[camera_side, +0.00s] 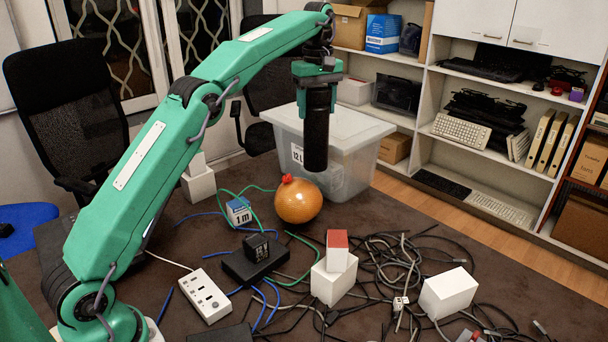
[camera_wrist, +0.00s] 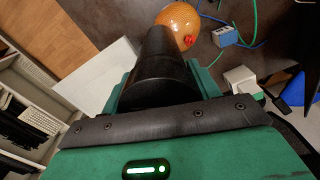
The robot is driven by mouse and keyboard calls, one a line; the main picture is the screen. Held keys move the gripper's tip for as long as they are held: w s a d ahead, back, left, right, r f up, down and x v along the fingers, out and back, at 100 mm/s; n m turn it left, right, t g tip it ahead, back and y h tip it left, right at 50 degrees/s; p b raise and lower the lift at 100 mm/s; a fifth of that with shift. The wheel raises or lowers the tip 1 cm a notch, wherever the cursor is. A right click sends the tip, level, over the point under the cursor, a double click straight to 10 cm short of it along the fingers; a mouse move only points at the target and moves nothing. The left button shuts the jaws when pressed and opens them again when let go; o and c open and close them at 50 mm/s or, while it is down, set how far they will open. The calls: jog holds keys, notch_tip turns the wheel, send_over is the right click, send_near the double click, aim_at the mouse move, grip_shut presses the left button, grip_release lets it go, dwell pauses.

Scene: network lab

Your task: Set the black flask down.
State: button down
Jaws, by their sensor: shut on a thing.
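The black flask (camera_side: 316,135) hangs upright below my gripper (camera_side: 318,78) in the side view. My gripper is shut on its upper part. The flask's lower end is in the air above the dark table (camera_side: 190,236), in front of the clear storage box. In the wrist view the flask (camera_wrist: 162,65) sticks out from between the green jaws of my gripper (camera_wrist: 160,92). The jaws hide part of the flask.
An orange ball (camera_side: 298,203) with a red top lies close to the flask's lower end. The clear box (camera_side: 345,160) stands behind. A blue-white box (camera_side: 239,210), a white power strip (camera_side: 205,296), white blocks (camera_side: 448,292) and tangled cables (camera_side: 395,265) cover much of the table.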

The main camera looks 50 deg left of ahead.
jog(key=s+a+n, duration=0.3)
jog(key=a+n, duration=0.2)
jog(key=a, duration=1)
notch_tip(320, 180, down, 6)
jog(key=a, duration=0.1)
jog(key=shift+s+n, duration=0.15)
jog(key=shift+n, duration=0.25)
jog(key=shift+a, duration=0.1)
notch_tip(320, 180, down, 10)
dwell(0.9)
jog(key=shift+f, duration=0.1)
jog(key=shift+c, duration=1.9)
grip_release()
jog(key=shift+f, duration=0.1)
